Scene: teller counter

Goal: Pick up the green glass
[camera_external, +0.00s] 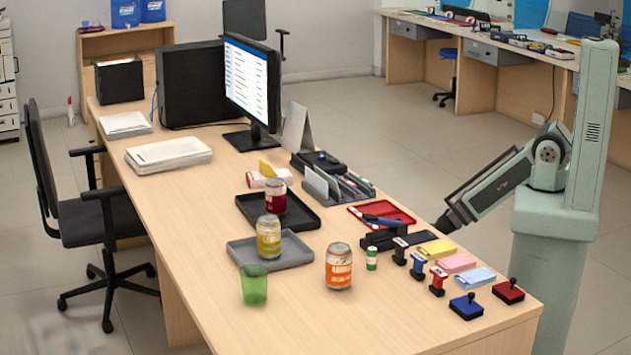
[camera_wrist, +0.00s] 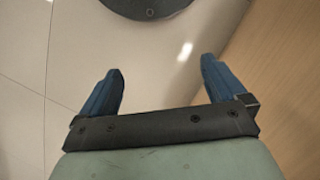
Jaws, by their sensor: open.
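The green glass (camera_external: 254,284) stands upright on the wooden counter in the external view, near its left front edge. It is see-through and stands apart from the orange can to its right. My gripper (camera_external: 446,226) is at the counter's right edge, low, far to the right of the glass. In the wrist view my gripper (camera_wrist: 160,85) shows two blue fingers spread apart with nothing between them. The glass is not in the wrist view.
An orange can (camera_external: 338,266) stands right of the glass. A yellow can (camera_external: 268,236) is on a grey tray (camera_external: 298,252) behind it, and a red can (camera_external: 275,195) is on a black tray (camera_external: 305,219). Several stamps and pads crowd the right side. The front counter is clear.

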